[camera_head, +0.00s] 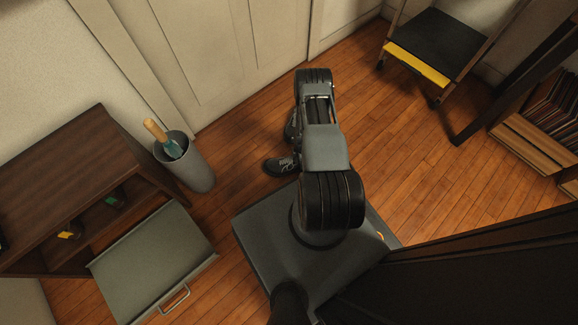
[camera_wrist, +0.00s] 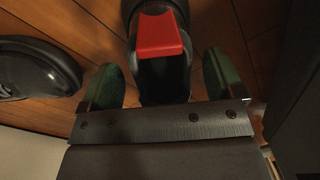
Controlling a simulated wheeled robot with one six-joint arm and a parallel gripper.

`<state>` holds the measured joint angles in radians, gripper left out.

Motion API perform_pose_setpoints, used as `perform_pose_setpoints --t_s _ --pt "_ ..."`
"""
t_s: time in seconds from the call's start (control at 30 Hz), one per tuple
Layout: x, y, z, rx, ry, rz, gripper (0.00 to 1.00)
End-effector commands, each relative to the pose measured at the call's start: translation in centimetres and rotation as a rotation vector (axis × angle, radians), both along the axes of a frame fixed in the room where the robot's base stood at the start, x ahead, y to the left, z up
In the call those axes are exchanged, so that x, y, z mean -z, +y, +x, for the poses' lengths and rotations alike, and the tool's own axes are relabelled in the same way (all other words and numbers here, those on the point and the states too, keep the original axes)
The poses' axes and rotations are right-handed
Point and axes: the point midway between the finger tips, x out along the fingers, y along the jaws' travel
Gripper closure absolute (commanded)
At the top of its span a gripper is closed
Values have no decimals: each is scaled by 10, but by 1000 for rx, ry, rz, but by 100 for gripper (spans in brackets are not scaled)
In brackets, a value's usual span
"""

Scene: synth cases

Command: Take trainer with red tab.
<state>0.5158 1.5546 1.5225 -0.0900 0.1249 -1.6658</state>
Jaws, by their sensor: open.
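The trainer with the red tab (camera_wrist: 160,37) shows in the wrist view, dark with a bright red tab, at the top middle. My gripper (camera_wrist: 161,82) is open, its two green fingertips on either side of the trainer's near end, with gaps visible; I cannot tell if they touch it. A second dark shoe (camera_wrist: 38,68) lies to the left in the wrist view. In the head view, a dark trainer with pale laces (camera_head: 281,165) lies on the floor left of my arm, another dark shoe (camera_head: 291,126) behind it, partly hidden. My gripper is hidden there by my arm.
A grey bin (camera_head: 190,168) holding a wooden-handled item stands left of the shoes. A brown shelf (camera_head: 65,170) with an open grey flap (camera_head: 155,260) is at left. A step stool (camera_head: 437,42) stands back right, a record shelf (camera_head: 530,145) at right. Middle-right floor is clear.

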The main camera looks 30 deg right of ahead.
Motion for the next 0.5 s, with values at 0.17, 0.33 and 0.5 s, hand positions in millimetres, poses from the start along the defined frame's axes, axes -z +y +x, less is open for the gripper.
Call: perform_pose_setpoints --t_s 0.17,0.33,0.5 --pt "16 0 -1 0 -1 0 13" --pt "15 0 -1 0 -1 0 13" --pt "15 0 -1 0 0 0 29"
